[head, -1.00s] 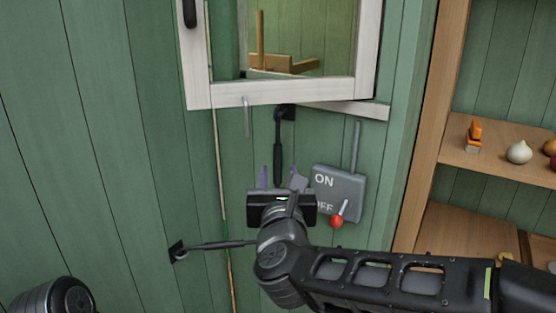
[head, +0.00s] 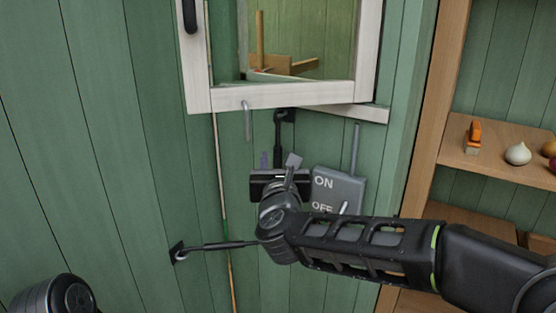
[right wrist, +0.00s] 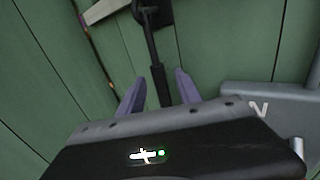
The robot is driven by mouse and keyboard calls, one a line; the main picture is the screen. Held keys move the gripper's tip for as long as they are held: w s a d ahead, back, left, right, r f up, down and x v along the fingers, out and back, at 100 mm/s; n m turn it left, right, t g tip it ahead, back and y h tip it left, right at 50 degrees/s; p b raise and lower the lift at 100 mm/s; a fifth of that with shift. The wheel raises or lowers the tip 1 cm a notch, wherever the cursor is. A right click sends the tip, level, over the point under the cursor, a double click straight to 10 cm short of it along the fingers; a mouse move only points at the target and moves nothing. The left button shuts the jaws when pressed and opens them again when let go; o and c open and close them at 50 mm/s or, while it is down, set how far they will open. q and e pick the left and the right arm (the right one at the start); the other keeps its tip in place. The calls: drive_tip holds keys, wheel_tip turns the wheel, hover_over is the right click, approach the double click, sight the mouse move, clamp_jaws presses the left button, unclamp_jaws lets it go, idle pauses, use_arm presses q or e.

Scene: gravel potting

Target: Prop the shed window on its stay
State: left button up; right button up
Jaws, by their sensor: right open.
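The white-framed shed window (head: 270,95) stands swung out from its opening at the top of the head view. A small grey pin or hook (head: 247,121) hangs at its bottom rail. A black stay (head: 278,135) hangs down the green wall from a bracket below the window. My right gripper (head: 277,161) is open at the stay's lower part. In the right wrist view the stay's rod (right wrist: 157,70) lies between the two purple fingers (right wrist: 160,90), with gaps at both sides. The rod's lower end is hidden by my gripper. My left gripper is out of view.
A grey ON/OFF switch box (head: 340,186) is close right of my right gripper. A second black rod (head: 222,245) reaches across the wall from a bracket at lower left. A thin cane (head: 220,180) stands along the wall. Wooden shelves (head: 490,160) with onions are at right.

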drive_tip(key=shift+c, duration=0.5)
clamp_jaws()
idle(0.8)
